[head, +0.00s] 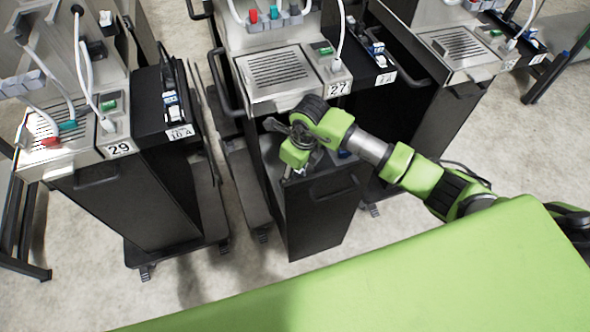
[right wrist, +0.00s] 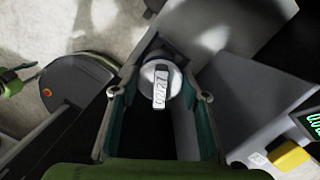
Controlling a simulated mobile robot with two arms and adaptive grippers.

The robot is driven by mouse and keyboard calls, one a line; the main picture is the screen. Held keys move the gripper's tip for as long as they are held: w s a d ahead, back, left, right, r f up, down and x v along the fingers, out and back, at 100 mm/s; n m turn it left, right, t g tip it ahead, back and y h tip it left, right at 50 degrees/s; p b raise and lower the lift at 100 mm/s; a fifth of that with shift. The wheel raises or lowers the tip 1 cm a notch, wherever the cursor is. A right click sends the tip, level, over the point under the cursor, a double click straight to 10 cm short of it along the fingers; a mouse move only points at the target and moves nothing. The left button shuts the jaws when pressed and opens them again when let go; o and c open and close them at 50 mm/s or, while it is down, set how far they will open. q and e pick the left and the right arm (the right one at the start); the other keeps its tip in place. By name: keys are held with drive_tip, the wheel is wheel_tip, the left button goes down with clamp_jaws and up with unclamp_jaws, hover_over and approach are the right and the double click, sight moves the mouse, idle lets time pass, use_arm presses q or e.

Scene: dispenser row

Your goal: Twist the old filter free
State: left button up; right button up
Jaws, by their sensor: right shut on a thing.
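The filter (right wrist: 160,82) shows in the right wrist view as a round white cap with a raised grip bar bearing a dark marking that is hard to read. My right gripper (right wrist: 158,100) is shut on it, one finger on each side. In the head view the right gripper (head: 291,168) points down into the open front of the dispenser marked 27 (head: 290,75). The filter is hidden there by the gripper and the cabinet. What looks like my left gripper (right wrist: 30,78) shows small at the left edge of the right wrist view; its fingers are unclear.
An opened black front panel (head: 322,210) with a handle stands below my right arm. Dispenser 29 (head: 90,150) is at left and another dispenser (head: 455,45) at right. A yellow part (right wrist: 288,156) and a lit display (right wrist: 312,122) are right of the gripper. The floor between cabinets is bare.

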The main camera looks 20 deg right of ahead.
drive_tip(key=o, duration=1.3)
drive_tip(key=shift+o, duration=0.2)
